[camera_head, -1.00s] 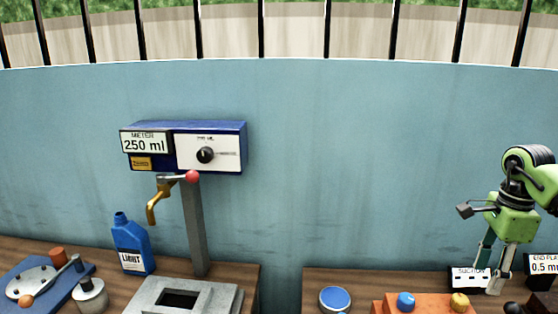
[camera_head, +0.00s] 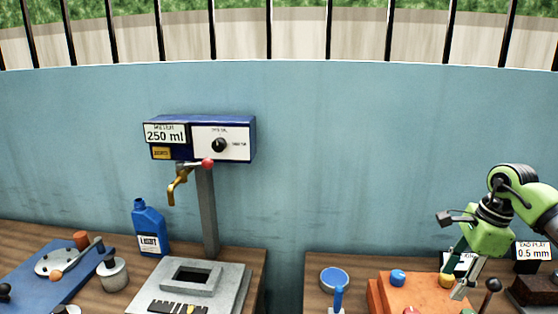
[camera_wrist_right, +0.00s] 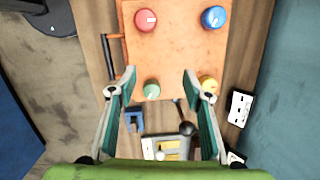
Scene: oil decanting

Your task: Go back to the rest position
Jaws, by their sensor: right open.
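My right gripper (camera_head: 459,272) is green and comes in from the right in the head view. It hangs over the right table near an orange block (camera_head: 405,292) with coloured knobs. In the right wrist view my right gripper (camera_wrist_right: 158,82) has its two fingers wide apart with nothing held between them. Beyond the fingertips lies the orange block (camera_wrist_right: 175,50), with a red knob (camera_wrist_right: 145,20), a blue knob (camera_wrist_right: 214,17), a green knob (camera_wrist_right: 151,89) and a yellow knob (camera_wrist_right: 208,85). My left gripper is not in view.
A blue bottle (camera_head: 149,230) stands on the left table beside a metered tap (camera_head: 178,185) on a grey post. A gap separates the two tables. A "0.5 mm" sign (camera_head: 533,252) stands at right.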

